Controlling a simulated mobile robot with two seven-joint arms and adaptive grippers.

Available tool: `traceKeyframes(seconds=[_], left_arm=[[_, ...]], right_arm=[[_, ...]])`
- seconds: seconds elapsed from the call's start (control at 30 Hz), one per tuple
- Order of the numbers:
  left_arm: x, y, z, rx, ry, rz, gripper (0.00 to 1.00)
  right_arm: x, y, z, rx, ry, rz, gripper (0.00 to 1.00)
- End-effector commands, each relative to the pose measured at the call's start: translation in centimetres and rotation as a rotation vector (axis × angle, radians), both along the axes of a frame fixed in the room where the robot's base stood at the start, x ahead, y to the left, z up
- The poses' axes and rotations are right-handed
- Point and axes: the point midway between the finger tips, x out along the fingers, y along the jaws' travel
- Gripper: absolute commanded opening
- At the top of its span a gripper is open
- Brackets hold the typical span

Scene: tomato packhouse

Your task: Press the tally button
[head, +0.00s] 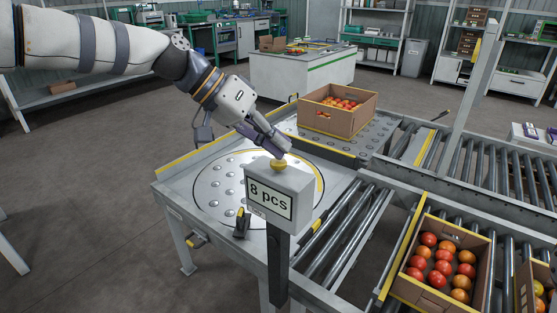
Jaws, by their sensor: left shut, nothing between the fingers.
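The tally button (279,165) is a yellow dome on top of a grey box whose label (270,200) reads "8 pcs". The box stands on a dark post at the front of the ball-transfer table. My left gripper (284,147) is shut and empty, its fingertips pointing down at the button from behind. The fingertips are at or just above the dome; I cannot tell if they touch it. My right gripper is out of view.
A cardboard box of tomatoes (337,110) stands on the table behind the button. Another tomato box (440,262) sits on the roller conveyor (345,240) at lower right. A steel post (467,85) rises at right.

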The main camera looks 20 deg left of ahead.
Motion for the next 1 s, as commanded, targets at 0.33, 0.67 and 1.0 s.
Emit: traceKeyframes(seconds=[0.33,0.67,1.0], left_arm=[[0.0,0.0,-0.5,0.000,0.001,0.000,0.00],[0.0,0.0,-0.9,0.000,0.003,0.000,0.00],[0.0,0.0,-1.1,0.001,0.003,0.000,0.00]], right_arm=[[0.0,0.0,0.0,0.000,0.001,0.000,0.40],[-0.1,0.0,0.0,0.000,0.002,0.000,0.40],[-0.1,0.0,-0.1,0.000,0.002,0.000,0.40]])
